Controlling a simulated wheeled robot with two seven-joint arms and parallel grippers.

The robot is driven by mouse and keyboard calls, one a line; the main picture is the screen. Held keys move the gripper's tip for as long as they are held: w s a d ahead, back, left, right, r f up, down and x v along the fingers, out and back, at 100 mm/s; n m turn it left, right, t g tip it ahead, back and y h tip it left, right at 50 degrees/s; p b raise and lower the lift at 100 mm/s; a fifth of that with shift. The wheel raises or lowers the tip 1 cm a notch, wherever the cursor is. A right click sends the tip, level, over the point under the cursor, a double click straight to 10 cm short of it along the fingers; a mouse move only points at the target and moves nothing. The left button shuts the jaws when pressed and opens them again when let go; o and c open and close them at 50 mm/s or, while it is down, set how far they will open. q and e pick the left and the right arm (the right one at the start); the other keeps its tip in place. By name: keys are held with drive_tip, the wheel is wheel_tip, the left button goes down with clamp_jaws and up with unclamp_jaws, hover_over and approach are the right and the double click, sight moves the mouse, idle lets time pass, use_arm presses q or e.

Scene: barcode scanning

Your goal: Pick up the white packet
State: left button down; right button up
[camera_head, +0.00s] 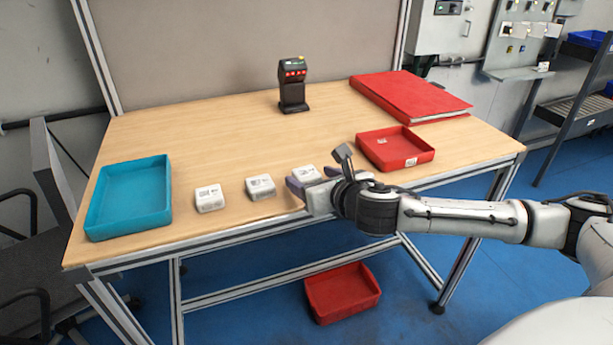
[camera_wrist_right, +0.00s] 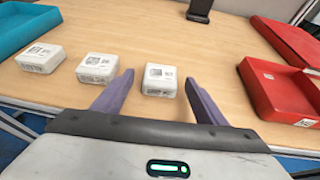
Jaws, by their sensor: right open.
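Three white packets with printed labels stand in a row on the table. The left packet (camera_head: 209,197) and the middle packet (camera_head: 260,187) are clear of my gripper. The right packet (camera_head: 305,174) is partly hidden by my right gripper (camera_head: 304,188) in the head view. In the right wrist view this right packet (camera_wrist_right: 159,80) lies between the spread fingers, near their tips. My right gripper (camera_wrist_right: 159,82) is open, and I see no finger closed on the packet. My left gripper is not in view.
A teal tray (camera_head: 94,219) stands at the table's left end. A black scanner (camera_head: 293,94) stands at the back. A red tray (camera_head: 427,154) and a red folder (camera_head: 410,97) lie on the right. A red bin (camera_head: 318,312) is on the floor. The table's middle is clear.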

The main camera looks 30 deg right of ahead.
drive_tip(key=shift+x, duration=0.9)
drive_tip(key=shift+c, duration=0.5)
drive_tip(key=c, duration=1.1)
drive_tip(key=shift+c, duration=0.2)
drive_tip(key=shift+r, duration=0.15)
